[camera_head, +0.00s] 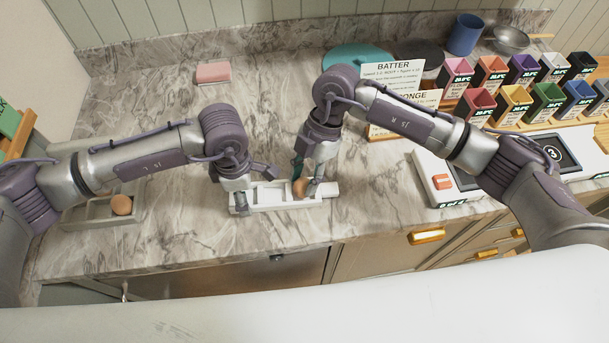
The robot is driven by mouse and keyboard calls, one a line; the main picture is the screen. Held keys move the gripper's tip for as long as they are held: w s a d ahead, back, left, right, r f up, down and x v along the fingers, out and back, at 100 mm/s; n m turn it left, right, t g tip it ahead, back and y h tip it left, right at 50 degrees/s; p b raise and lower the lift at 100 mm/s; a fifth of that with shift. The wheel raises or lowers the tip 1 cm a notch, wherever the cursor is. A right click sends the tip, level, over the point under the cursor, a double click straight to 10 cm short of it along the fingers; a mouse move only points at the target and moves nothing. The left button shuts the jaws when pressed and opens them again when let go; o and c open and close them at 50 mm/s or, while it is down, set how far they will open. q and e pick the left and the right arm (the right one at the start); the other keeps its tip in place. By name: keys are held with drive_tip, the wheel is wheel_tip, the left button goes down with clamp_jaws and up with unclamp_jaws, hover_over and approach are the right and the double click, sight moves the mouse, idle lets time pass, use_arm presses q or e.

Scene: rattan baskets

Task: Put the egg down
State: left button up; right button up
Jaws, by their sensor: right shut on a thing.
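A brown egg (299,189) is between the fingers of my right gripper (304,184), which is shut on it. The egg is low at the right part of a small white tray (262,209) with compartments. I cannot tell whether it touches the tray floor. My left gripper (255,187) is over the left end of the same tray, its fingers apart, with no egg seen in it. Another brown egg (121,204) sits in a grey tray (92,213) at the left, partly hidden by my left arm.
A pink block (213,72) lies at the back. Recipe cards (393,74), a scale (440,182), coloured boxes (480,103), a blue cup (465,35) and a metal bowl (511,39) crowd the right. The marble counter behind the tray is clear.

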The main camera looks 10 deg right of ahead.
drive_tip(key=shift+f, duration=0.2)
drive_tip(key=o, duration=0.8)
drive_tip(key=v, duration=1.2)
drive_tip(key=shift+r, duration=0.1)
use_arm(q)
drive_tip(key=o, duration=1.2)
drive_tip(key=shift+r, duration=0.1)
